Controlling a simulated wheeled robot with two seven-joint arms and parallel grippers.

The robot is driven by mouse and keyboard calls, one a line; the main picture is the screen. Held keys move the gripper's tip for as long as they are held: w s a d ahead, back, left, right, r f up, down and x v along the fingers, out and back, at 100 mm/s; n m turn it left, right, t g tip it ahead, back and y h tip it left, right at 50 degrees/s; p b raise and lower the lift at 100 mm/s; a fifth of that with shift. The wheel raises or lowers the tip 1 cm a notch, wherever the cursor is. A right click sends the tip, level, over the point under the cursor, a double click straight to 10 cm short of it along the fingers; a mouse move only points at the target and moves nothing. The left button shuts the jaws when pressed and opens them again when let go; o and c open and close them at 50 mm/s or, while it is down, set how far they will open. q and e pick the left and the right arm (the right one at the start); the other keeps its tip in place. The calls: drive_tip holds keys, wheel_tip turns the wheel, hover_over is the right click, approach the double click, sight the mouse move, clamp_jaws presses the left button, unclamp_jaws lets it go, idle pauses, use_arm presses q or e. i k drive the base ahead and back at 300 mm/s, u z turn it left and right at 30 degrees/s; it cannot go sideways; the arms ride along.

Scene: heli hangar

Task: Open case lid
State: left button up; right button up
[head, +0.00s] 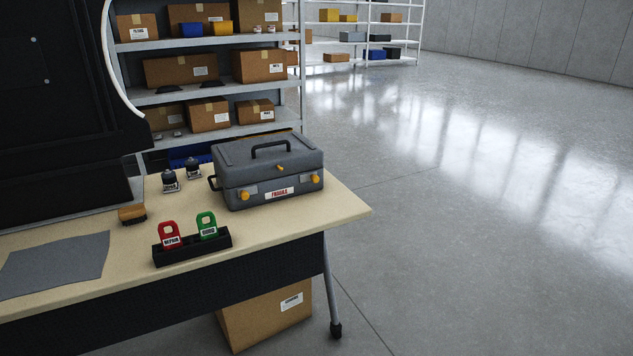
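A grey case (262,182) with a red-lettered label sits on the right end of the table. Its lid (268,152) is down, with a dark handle on top. Two orange-yellow latches (244,194) and (315,178) show on its front, and a small orange piece (281,168) is on the lid near the front edge. A dark handle is on its left side. Neither of my grippers is in view.
On the table (344,208) are a black holder (195,247) with a red tag and a green tag, two small dark bottles, a brush and a grey cloth (55,264). Shelves with boxes stand behind. A cardboard box (265,318) is below. Floor to the right is clear.

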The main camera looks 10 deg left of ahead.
sight(241, 162)
drive_tip(key=z, duration=0.05)
drive_tip(key=k, duration=0.55)
drive_tip(key=u, duration=0.75)
drive_tip(key=i, duration=1.45)
drive_tip(key=z, duration=1)
